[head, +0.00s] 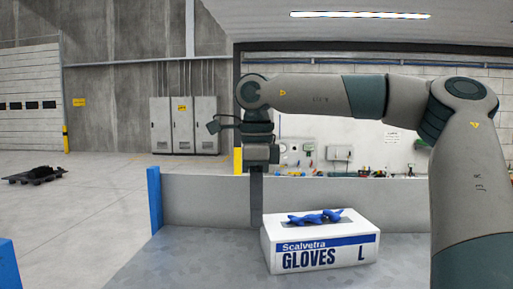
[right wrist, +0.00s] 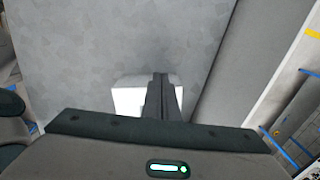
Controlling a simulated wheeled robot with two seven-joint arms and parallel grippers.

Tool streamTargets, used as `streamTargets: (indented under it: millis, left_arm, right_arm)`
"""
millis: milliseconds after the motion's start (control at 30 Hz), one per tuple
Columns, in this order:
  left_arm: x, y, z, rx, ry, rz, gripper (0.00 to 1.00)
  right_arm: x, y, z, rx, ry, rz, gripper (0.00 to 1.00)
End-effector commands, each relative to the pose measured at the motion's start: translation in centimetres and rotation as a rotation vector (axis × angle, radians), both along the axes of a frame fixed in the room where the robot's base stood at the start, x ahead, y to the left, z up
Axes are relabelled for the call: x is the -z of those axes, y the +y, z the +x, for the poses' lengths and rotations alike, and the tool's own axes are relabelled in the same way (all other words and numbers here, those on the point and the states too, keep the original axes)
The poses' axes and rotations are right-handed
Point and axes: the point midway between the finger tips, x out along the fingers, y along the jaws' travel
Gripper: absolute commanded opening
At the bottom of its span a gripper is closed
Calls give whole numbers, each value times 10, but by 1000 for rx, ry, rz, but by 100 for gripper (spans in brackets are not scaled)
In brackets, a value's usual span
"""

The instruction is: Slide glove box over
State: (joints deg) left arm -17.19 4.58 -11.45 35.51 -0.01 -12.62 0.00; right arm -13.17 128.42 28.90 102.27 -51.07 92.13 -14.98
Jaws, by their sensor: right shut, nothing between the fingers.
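The white glove box (head: 318,253), with blue bands and "GLOVES L" lettering, sits on the grey table (head: 190,262) right of the middle in the head view. Blue gloves (head: 318,216) stick out of the opening in its top. My right gripper (head: 257,222) points down at the box's left end, its fingers shut and empty. Whether the fingers touch the box cannot be told. In the right wrist view the shut fingers (right wrist: 161,78) cover part of a white shape, likely the box (right wrist: 130,98). My left gripper is not in view.
A low grey panel (head: 205,200) with a blue post (head: 154,200) edges the table's back. Tools and a workbench lie beyond it. The tabletop left of the box is clear. Grey cabinets (head: 184,125) stand far back.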

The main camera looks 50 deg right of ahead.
Motion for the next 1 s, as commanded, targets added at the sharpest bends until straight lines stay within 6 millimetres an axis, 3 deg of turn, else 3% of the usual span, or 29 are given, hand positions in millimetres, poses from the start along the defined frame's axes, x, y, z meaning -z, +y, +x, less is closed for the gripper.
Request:
streamTargets:
  millis: [67, 600, 800, 1000]
  left_arm:
    - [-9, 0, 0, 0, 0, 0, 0]
    - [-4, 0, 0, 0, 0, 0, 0]
    - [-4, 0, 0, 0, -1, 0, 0]
    - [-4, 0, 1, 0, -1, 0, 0]
  right_arm:
    - [-17, 0, 0, 1, -2, -2, 0]
    - [-119, 0, 1, 3, -3, -2, 0]
    - [-144, 0, 1, 2, -1, -1, 0]
    - [-154, 0, 0, 1, -1, -1, 0]
